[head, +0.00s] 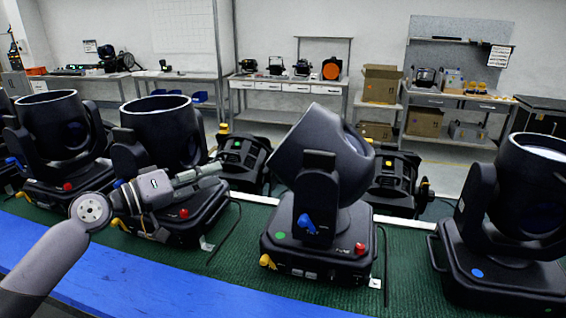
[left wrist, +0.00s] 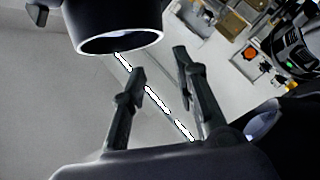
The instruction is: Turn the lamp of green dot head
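The head with the green dot (head: 281,235) on its base stands in the middle of the head view. My right gripper is not in view.
Other black heads stand left (head: 165,130) and right, the right one with a blue dot (head: 477,273). More units stand behind. All rest on a green mat (head: 235,265) with a blue front edge (head: 150,290). Benches and cardboard boxes (head: 381,84) line the back wall.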

